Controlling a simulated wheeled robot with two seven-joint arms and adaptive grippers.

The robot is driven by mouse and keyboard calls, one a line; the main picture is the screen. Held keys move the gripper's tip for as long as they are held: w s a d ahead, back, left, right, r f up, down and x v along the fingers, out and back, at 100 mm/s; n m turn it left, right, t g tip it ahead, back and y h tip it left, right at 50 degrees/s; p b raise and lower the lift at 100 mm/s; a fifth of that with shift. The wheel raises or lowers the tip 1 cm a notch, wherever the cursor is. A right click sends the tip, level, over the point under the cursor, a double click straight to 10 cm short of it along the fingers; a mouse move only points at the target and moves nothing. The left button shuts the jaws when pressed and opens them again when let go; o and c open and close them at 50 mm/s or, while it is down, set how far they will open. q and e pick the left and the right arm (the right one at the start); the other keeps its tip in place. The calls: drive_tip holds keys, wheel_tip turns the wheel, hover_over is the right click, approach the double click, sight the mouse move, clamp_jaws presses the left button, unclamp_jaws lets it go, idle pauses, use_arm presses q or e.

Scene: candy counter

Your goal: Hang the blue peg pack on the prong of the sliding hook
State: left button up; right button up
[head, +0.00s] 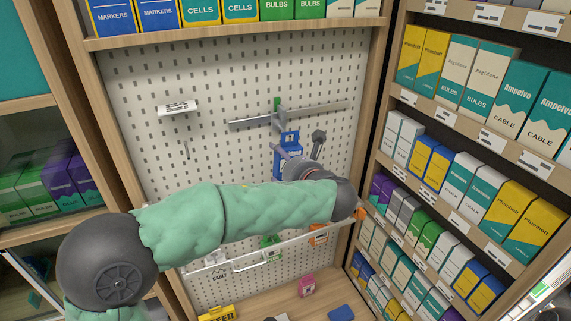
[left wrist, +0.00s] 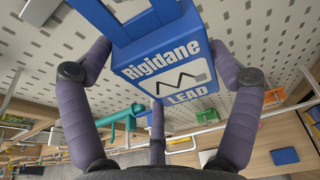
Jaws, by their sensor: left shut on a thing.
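The blue peg pack (head: 288,163) is upright in front of the pegboard, its hang tab at the top. In the left wrist view the pack (left wrist: 160,65) reads "Rigidane LEAD" and sits between the fingers. My left gripper (head: 297,150) is shut on it. The sliding hook (head: 279,116), grey with a green tab, sits on a grey rail (head: 325,110). The pack's tab shows just below the hook. I cannot tell whether the tab touches the prong. The pack's lower part is partly hidden by my gripper in the head view. My right gripper is out of view.
A white label holder (head: 177,107) and a thin peg (head: 186,150) stick out left of the rail. A shelf of boxes (head: 240,32) is above. Stocked shelves (head: 440,165) stand close on the right. A lower bar (head: 250,262) and a pink pack (head: 307,286) are below.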

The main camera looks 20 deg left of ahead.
use_arm(q)
drive_tip(key=shift+w+a, duration=0.5)
drive_tip(key=shift+a, duration=0.1)
idle(0.9)
drive_tip(key=shift+f, duration=0.35)
idle(0.8)
drive_tip(key=o, duration=1)
drive_tip(key=shift+o, duration=0.2)
drive_tip(key=shift+s+d, duration=0.1)
drive_tip(key=shift+d, duration=0.05)
drive_tip(key=v, duration=0.6)
drive_tip(key=shift+s+d+r, duration=0.2)
drive_tip(key=shift+s+d, duration=0.05)
idle(0.4)
idle(0.3)
